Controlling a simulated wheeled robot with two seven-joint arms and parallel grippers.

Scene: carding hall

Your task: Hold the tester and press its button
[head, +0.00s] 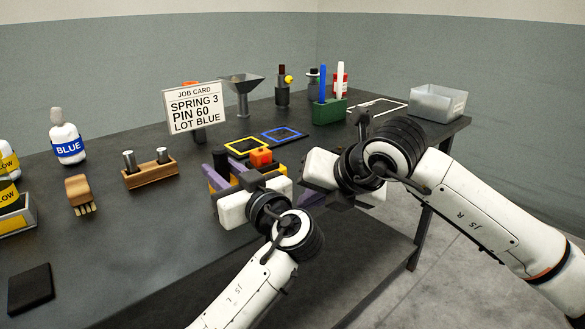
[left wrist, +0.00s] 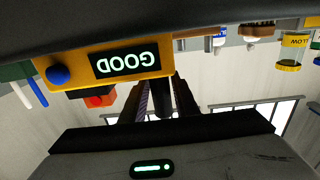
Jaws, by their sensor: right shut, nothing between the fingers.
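The tester (left wrist: 122,60) is a yellow box with a lit screen reading GOOD, upside down in the left wrist view. In the head view only a strip of the tester (head: 216,179) shows behind my left gripper (head: 229,172). The left fingers, also in the left wrist view (left wrist: 160,98), look closed on the tester's near side; their exact contact is dark. My right gripper (head: 308,183) is shut and empty, to the right of the left one and apart from it.
A job card (head: 194,107), yellow frame (head: 247,147), blue frame (head: 283,135) and green holder (head: 329,111) stand behind. A wooden block with metal pins (head: 150,173) is left. The table's front left is mostly clear.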

